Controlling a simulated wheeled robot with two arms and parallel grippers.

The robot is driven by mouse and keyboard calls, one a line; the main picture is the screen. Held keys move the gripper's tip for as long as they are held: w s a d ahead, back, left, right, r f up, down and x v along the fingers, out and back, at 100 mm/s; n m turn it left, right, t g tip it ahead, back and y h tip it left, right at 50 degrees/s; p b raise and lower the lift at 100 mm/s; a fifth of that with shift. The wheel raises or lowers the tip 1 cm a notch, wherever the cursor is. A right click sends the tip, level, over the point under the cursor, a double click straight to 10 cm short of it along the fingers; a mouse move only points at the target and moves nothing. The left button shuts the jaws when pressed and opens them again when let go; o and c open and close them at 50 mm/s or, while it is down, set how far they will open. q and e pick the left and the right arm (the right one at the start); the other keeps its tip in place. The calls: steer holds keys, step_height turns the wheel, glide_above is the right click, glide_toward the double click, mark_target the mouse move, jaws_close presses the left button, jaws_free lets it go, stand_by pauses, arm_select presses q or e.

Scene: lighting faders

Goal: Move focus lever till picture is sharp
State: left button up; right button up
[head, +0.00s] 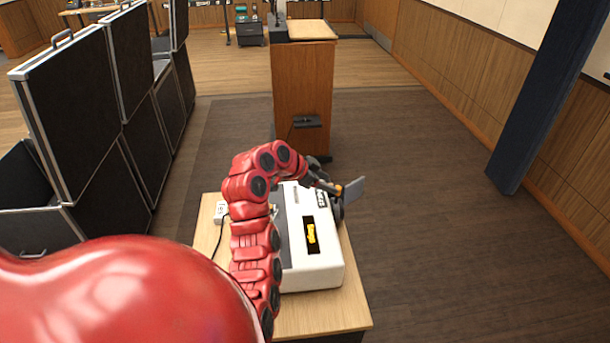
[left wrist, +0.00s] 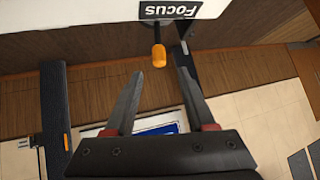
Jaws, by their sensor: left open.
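A white projector-like box (head: 312,262) stands on a small wooden table, with a dark panel on top showing yellow marks (head: 311,233) too small to read surely. In the left wrist view, a "Focus" label (left wrist: 171,9) sits on the white casing, and the focus lever (left wrist: 158,54) with an orange tip sticks out beneath it. My left gripper (head: 345,188) is at the box's far right side. In the left wrist view its two fingers (left wrist: 160,76) are open, and the lever tip lies between and just beyond the fingertips, with no clear contact. My right gripper is not seen.
The wooden table (head: 350,318) has bare top in front of the box. A small white socket block (head: 221,211) with a cable lies at its left. Black cases (head: 75,120) stand left, and a wooden lectern (head: 303,85) stands behind. The floor at right is clear.

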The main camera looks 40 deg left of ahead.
arm_select(q)
steer(key=p+v, duration=0.5)
steer(key=v, duration=0.6)
steer(key=shift+s, duration=0.1)
stand_by(0.9)
